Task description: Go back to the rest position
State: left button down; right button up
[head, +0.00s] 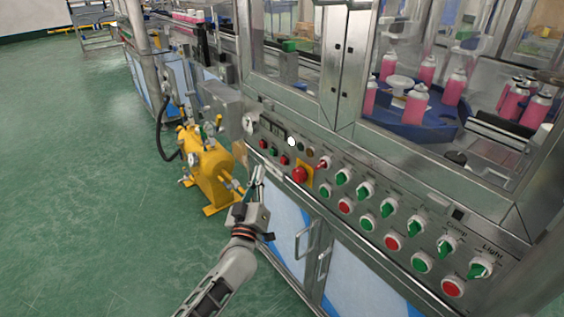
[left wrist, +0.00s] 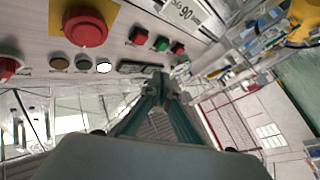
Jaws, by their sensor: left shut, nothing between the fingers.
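My left gripper (head: 258,178) is in the head view, left of the control panel and in front of the machine's lower front. Its fingers are together and hold nothing. In the left wrist view my left gripper (left wrist: 163,82) points at the panel, with its closed fingertips near the row of small buttons. The control panel (head: 330,178) carries a red emergency stop button (head: 300,175) on a yellow plate; this button also shows in the left wrist view (left wrist: 86,27). A small white lit button (head: 291,141) is on the panel. My right gripper is not seen.
A yellow pump-like unit (head: 208,170) stands on the green floor (head: 80,170) left of my gripper. Pink aerosol cans (head: 415,103) stand on a blue turntable (head: 425,130) behind the machine's window. Cabinet door handles (head: 305,243) stick out below the panel. The floor at left is clear.

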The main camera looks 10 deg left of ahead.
pick_arm(q)
jog(key=s+d+f+m+g+h+p, duration=0.3)
jog(key=s+f+m, duration=0.15)
jog(key=s, duration=0.65)
jog(key=s+d+f+m+g+h+p, duration=0.25)
jog(key=s+f+m+p, duration=0.2)
jog(key=s, duration=0.55)
jog(key=s+a+f+m+g+p, duration=0.1)
jog(key=s+f+g, duration=0.1)
jog(key=s, duration=0.8)
jog(key=s+a+f+m+g+y+p, duration=0.1)
jog(key=s+f, duration=0.4)
jog(key=s, duration=0.5)
jog(key=shift+s+g+p, duration=0.35)
jog(key=shift+g+p, duration=0.15)
jog(key=shift+g, duration=0.75)
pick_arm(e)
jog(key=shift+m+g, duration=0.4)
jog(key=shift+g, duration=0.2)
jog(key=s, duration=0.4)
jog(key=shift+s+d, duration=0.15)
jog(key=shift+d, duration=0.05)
pick_arm(q)
jog(key=shift+a, duration=0.15)
